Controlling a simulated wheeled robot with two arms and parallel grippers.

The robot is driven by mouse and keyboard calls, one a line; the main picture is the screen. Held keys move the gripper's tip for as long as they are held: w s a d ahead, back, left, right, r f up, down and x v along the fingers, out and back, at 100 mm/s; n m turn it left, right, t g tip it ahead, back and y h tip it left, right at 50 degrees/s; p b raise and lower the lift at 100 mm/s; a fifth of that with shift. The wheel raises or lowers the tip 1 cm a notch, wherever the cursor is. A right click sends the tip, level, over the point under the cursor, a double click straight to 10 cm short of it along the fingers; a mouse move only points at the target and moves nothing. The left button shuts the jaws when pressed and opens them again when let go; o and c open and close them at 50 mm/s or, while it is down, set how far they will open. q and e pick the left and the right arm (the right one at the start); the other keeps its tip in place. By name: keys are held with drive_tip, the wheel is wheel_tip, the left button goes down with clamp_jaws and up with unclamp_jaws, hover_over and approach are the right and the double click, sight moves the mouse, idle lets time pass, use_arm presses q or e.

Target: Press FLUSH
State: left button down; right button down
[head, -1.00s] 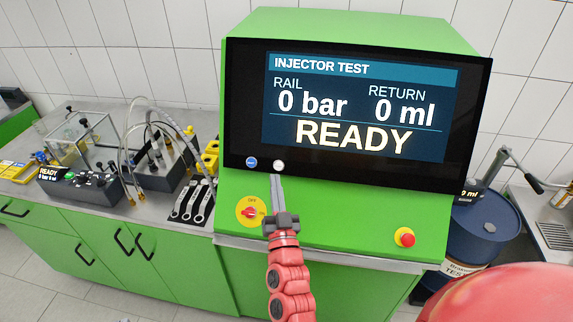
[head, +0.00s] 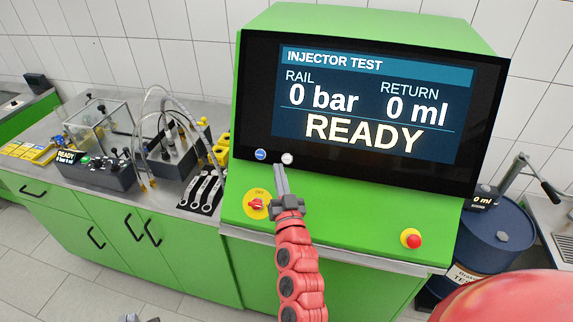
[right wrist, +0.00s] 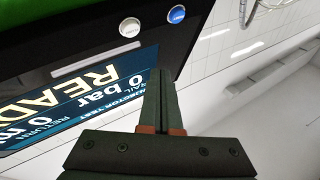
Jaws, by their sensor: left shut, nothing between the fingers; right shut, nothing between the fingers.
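A white round button (head: 287,158) and a blue round button (head: 260,155) sit on the black bezel below the screen's lower left corner. Their labels are too small to read. Both show in the right wrist view, the white button (right wrist: 130,27) left of the blue button (right wrist: 177,14). My right gripper (head: 280,168) is shut and empty, its tips just below and left of the white button in the head view. In the wrist view its closed fingers (right wrist: 161,75) appear apart from both buttons. My left gripper (head: 140,318) barely shows at the bottom edge, shut.
The screen (head: 370,105) reads INJECTOR TEST, 0 bar, 0 ml, READY. Wrenches (head: 203,190) lie left; a blue drum (head: 490,235) stands right.

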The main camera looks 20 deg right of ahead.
sight(287, 159)
drive_tip(key=shift+w+d+f+b, duration=0.45)
drive_tip(key=shift+w+b, duration=0.1)
drive_tip(key=shift+w, duration=0.15)
drive_tip(key=shift+w+d+f+b, duration=0.4)
drive_tip(key=shift+w+d+b, duration=0.15)
drive_tip(key=shift+w, duration=0.15)
drive_tip(key=shift+w+d+f+b, duration=0.4)
drive_tip(key=shift+w+b, duration=0.15)
drive_tip(key=shift+w, duration=0.15)
idle(0.5)
drive_tip(key=shift+w+d+f+b, duration=0.2)
drive_tip(key=shift+w+b, duration=0.1)
drive_tip(key=shift+b, duration=0.1)
drive_tip(key=shift+w+d+f+b, duration=0.15)
drive_tip(key=shift+w+d+b, duration=0.1)
drive_tip(key=shift+w+b, duration=0.15)
idle(0.7)
drive_tip(key=shift+s, duration=0.1)
drive_tip(key=shift+s+a+r+p, duration=0.35)
drive_tip(key=shift+s+a+p, duration=0.15)
drive_tip(key=shift+s, duration=0.15)
